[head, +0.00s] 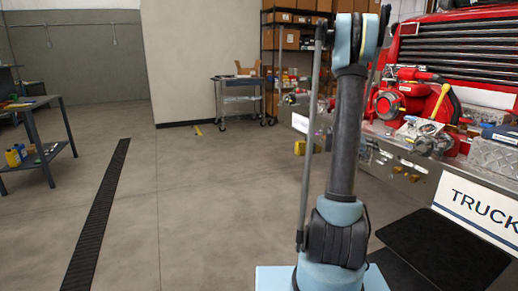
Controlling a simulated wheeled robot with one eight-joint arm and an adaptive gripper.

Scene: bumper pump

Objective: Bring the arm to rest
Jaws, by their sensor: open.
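My arm stands upright in the right half of the head view, rising from its light blue mount at the bottom edge to the top of the frame. It blocks part of the view of the truck and the shelf behind it. My gripper does not show in this view, so its fingers and anything near them cannot be seen.
A red truck (455,55) with a silver bumper (410,180) bearing pump parts (415,95) stands close on the right. A cart (238,98) and shelving (285,40) stand behind. A workbench (40,135) is at left. The floor (200,200) between is clear.

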